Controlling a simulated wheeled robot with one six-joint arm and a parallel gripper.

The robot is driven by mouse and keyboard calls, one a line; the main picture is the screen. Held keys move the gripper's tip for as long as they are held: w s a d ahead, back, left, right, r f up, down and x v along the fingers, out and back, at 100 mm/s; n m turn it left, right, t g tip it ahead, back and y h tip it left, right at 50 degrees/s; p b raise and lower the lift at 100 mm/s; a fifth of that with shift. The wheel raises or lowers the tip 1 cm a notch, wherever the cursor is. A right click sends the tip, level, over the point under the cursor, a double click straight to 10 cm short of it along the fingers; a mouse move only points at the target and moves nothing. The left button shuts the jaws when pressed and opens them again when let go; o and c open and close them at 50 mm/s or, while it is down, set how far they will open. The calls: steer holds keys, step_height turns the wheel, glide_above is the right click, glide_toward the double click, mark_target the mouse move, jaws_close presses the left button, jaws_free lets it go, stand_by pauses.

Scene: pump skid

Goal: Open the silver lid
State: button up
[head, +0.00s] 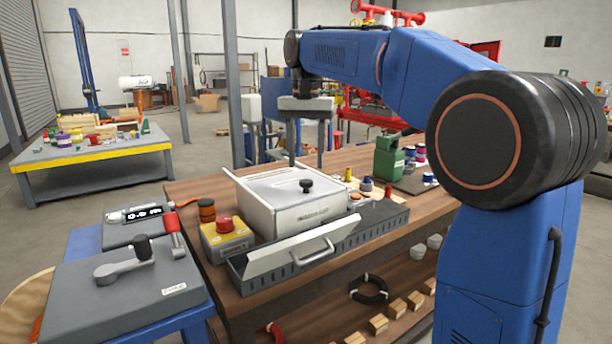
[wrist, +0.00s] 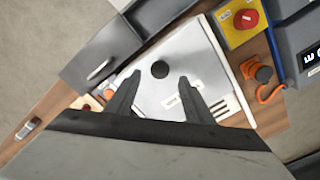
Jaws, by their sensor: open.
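The silver lid (head: 270,184) lies flat and closed on a pale metal box on the wooden bench, with a round black knob (head: 306,186) on top. In the wrist view the lid (wrist: 183,58) fills the middle, and the knob (wrist: 160,69) shows between and just beyond the fingertips. My gripper (head: 306,160) points down above the back part of the lid, apart from the knob, with its fingers spread and nothing between them. The same open fingers show in the wrist view (wrist: 159,80). Contact with the lid is not visible.
A slotted grey tray (head: 378,222) with a tilted, handled panel (head: 303,250) stands in front of the box. A yellow box with a red button (head: 226,232) stands at its left. A green container (head: 389,158) and small items stand behind right.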

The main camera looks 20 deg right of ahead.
mark_target(306, 181)
steer(key=shift+f, duration=2.65)
